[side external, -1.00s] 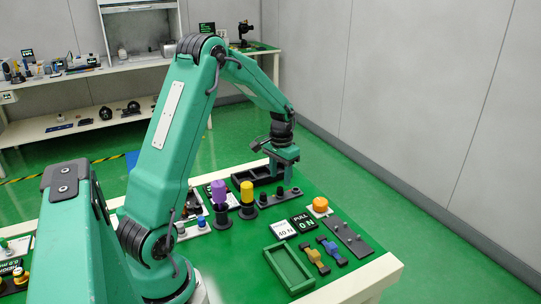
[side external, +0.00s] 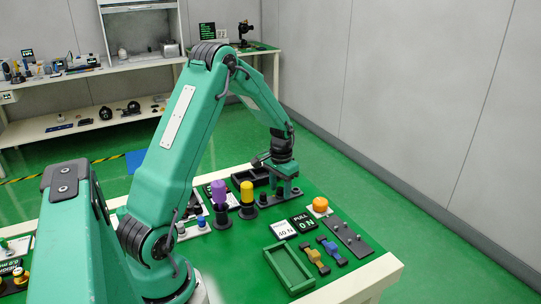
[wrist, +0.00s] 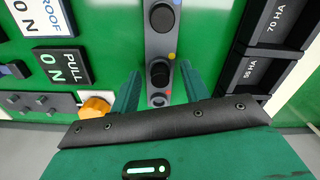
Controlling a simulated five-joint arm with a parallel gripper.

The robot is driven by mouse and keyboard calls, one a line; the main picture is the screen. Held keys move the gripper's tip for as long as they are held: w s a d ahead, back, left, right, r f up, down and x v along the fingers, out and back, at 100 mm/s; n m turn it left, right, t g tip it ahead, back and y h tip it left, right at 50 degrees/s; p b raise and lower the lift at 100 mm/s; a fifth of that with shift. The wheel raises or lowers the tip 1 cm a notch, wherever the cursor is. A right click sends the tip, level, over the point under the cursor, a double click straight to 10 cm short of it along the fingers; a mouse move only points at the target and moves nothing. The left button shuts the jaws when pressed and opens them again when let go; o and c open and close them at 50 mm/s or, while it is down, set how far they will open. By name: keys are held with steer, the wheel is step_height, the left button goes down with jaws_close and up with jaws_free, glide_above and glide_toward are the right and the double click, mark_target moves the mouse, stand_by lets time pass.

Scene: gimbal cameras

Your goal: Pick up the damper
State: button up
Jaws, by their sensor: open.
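The dampers look like small black round pieces on a grey strip with coloured dots. In the wrist view, one black damper (wrist: 158,73) sits beside the yellow dot, and another (wrist: 162,18) stands farther up the strip. My gripper (wrist: 160,78) is open, with one green finger on each side of the strip around the nearer damper. I cannot tell whether the fingers touch it. In the side view my gripper (side external: 284,190) is low over the strip (side external: 268,202), hiding part of it.
A black bin (side external: 245,178) with compartments stands behind my gripper. Purple (side external: 218,193) and yellow (side external: 247,191) cylinders stand to the left. The orange knob (side external: 320,205), PULL display (side external: 303,223) and green tray (side external: 288,268) lie nearer the front.

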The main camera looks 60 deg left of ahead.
mark_target(282, 189)
jaws_close()
stand_by(0.5)
steer(key=shift+r, duration=0.7)
steer(key=r, duration=0.3)
steer(key=shift+d+r, duration=0.1)
steer(key=shift+d, duration=0.3)
steer(key=d+r, duration=0.6)
steer(key=d, duration=0.5)
steer(key=shift+s+r, duration=0.2)
steer(key=shift+a, duration=0.15)
